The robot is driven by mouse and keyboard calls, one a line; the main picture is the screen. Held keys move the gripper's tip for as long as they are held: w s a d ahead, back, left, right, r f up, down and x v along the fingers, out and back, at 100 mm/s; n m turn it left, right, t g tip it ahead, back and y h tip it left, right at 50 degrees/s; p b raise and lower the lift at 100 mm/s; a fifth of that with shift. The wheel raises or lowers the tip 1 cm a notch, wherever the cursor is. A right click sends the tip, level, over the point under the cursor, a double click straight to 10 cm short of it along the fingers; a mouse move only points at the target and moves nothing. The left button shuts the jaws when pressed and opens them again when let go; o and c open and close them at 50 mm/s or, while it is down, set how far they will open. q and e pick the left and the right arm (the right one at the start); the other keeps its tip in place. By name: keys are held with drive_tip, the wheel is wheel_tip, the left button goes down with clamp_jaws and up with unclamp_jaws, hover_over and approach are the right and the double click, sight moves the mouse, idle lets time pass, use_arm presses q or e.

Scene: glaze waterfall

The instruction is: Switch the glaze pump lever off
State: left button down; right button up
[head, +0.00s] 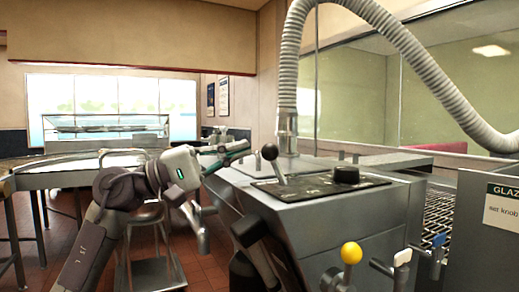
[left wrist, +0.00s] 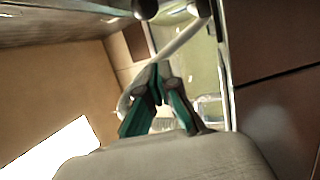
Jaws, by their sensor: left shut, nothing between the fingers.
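A lever (head: 281,176) with a black ball knob stands up from the dark panel on top of the grey machine, leaning left. No label tells me which lever is the pump's. On the machine's front are a yellow-ball lever (head: 351,253), a white-tipped lever (head: 402,257) and a blue-tipped one (head: 438,241). My left gripper (head: 246,149) is shut and empty, just left of the black ball, with a small apparent gap. Its green-sided fingers (left wrist: 159,78) also show in the left wrist view.
A black rotary knob (head: 346,174) sits on the same panel. A ribbed hose (head: 289,70) rises behind the lever. A wire-mesh conveyor (head: 436,215) and a glaze sign (head: 503,208) are at right. A low trolley (head: 155,268) stands on the floor at left.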

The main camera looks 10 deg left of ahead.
use_arm(q)
drive_tip(key=v, duration=0.5)
drive_tip(key=shift+s+a+f, duration=0.1)
drive_tip(key=shift+f, duration=0.15)
use_arm(e)
drive_tip(key=shift+v, duration=1.05)
drive_tip(key=shift+d+f, duration=0.1)
